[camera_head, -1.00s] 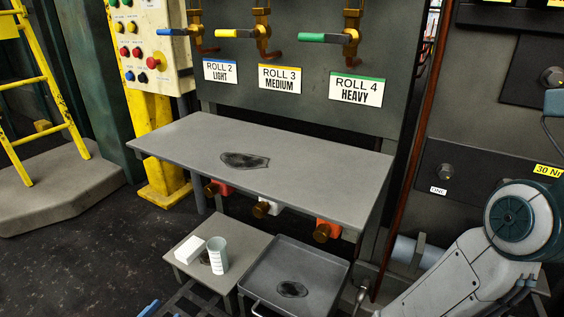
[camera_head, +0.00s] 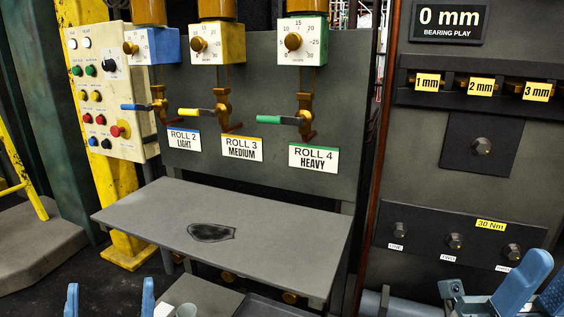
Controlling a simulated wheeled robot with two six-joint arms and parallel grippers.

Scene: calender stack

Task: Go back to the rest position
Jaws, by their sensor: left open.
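My left gripper (camera_head: 110,300) shows at the bottom left edge. Its two blue fingertips stand apart with nothing seen between them. Blue and grey parts of my right arm (camera_head: 515,290) show at the bottom right corner, cut by the frame; I cannot make out how its jaws stand. Neither arm touches the grey table (camera_head: 290,225), which is bare but for a dark patch (camera_head: 211,232).
Behind the table is a panel with colour-handled valves, dials and ROLL 2, 3 and 4 labels (camera_head: 241,148). A button box (camera_head: 105,90) hangs at left. A 0 mm display (camera_head: 449,20) and bolts are at right.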

